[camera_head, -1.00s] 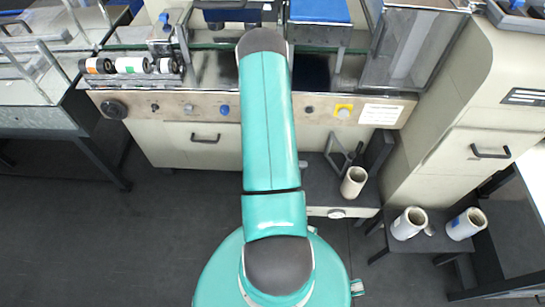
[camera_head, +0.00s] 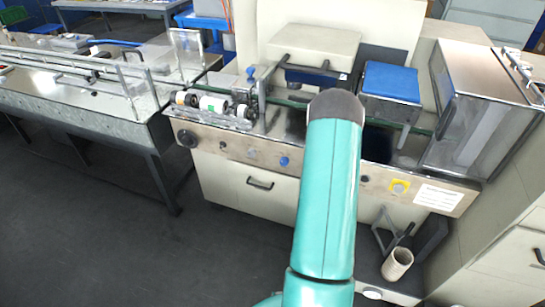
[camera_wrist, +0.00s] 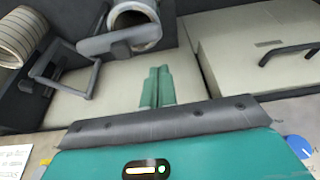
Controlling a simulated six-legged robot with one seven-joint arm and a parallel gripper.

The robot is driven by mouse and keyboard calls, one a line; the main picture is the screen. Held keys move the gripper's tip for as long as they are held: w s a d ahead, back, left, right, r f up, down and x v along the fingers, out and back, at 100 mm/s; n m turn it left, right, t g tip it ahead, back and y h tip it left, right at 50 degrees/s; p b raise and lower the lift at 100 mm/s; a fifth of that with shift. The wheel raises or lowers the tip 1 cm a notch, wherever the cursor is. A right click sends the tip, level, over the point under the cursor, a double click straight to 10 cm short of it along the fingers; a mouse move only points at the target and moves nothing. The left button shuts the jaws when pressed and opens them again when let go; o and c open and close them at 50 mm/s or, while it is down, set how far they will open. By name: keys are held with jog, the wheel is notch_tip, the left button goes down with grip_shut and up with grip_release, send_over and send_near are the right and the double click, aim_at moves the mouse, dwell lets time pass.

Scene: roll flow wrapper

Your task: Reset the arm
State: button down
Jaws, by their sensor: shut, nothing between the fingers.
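My arm (camera_head: 328,205) is teal with a dark rounded joint and rises up the right of centre in the head view, in front of the wrapper machine (camera_head: 235,148). The arm's far end is hidden behind that joint in the head view. My gripper (camera_wrist: 157,88) shows in the wrist view as two green fingers side by side, shut and empty. Behind the fingers is a pale cabinet surface; no contact with it can be made out.
A pale roll (camera_head: 397,263) stands on the low shelf right of my arm; rolls also show in the wrist view (camera_wrist: 134,25). A steel conveyor table (camera_head: 95,110) is at left. A metal-framed cover (camera_head: 478,108) is at right. The dark floor (camera_head: 110,240) at lower left is clear.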

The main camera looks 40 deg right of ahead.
jog(key=w+a+r+n+t, duration=0.1)
jog(key=w+a+r+n, duration=0.1)
jog(key=w+a+r, duration=0.5)
jog(key=w+a+r+n, duration=0.1)
jog(key=a+r, duration=0.4)
jog(key=r, duration=0.7)
jog(key=w+a+r+n+t, duration=0.1)
jog(key=w+a+r+n, duration=0.1)
jog(key=w+a+r, duration=0.5)
jog(key=s+a+r+n+t+y, duration=0.1)
jog(key=s+a+r+n, duration=0.15)
jog(key=a+r, duration=0.45)
jog(key=s+a+r+n+y, duration=0.1)
jog(key=s+a+r, duration=0.3)
jog(key=a+r, duration=0.3)
jog(key=s+a+r+n+y, duration=0.1)
jog(key=s+a+r+n, duration=0.2)
jog(key=s+a+r, duration=0.3)
jog(key=s+a, duration=0.5)
jog(key=shift+s+n+t, duration=0.3)
jog(key=shift+s+n, duration=0.05)
jog(key=shift+s, duration=0.05)
jog(key=shift+d, duration=0.3)
